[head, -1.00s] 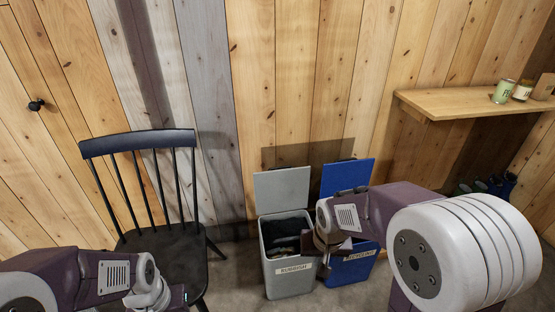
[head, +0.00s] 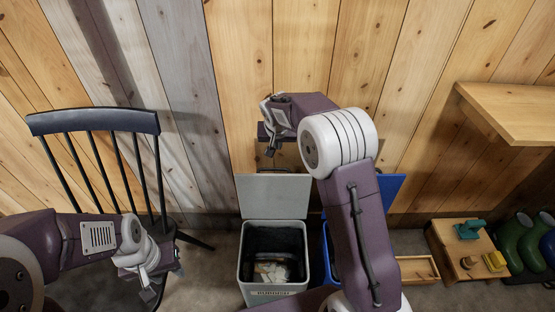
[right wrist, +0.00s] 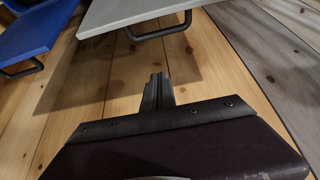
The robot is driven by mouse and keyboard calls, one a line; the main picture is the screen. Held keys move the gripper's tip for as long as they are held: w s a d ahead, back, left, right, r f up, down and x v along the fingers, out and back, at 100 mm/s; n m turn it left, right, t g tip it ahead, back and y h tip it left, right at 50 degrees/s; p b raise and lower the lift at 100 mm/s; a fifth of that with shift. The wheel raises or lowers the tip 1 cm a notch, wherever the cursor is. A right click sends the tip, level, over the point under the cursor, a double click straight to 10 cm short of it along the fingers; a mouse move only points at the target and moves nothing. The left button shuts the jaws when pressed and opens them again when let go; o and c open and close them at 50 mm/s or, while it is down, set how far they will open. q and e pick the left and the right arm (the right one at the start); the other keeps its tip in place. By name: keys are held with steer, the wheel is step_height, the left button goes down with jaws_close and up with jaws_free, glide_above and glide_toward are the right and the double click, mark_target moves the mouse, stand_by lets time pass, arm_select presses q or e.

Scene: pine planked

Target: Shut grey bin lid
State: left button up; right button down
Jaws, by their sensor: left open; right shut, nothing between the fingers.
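The grey bin (head: 273,292) stands on the floor against the wall, with some pale crumpled stuff inside. Its grey lid (head: 273,196) is open, upright at the back; a dark handle loop shows on its top edge. In the right wrist view the lid (right wrist: 135,12) and its dark handle (right wrist: 160,33) are at the top, apart from the fingers. My right gripper (head: 264,141) is shut and empty, above and behind the lid, near the wall; its fingers show in the wrist view (right wrist: 158,92). My left gripper (head: 178,268) is open and empty, low at the left, left of the bin.
The blue bin (head: 327,262) with its blue lid (head: 391,187) open stands just right, partly hidden by my right arm. A black chair (head: 95,123) is at the left.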

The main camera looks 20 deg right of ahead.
step_height(320, 180, down, 10)
steer(key=b, duration=0.4)
steer(key=shift+w+d+r, duration=0.15)
steer(key=shift+w+r, duration=0.1)
steer(key=shift+w, duration=0.1)
steer(key=shift+b, duration=0.3)
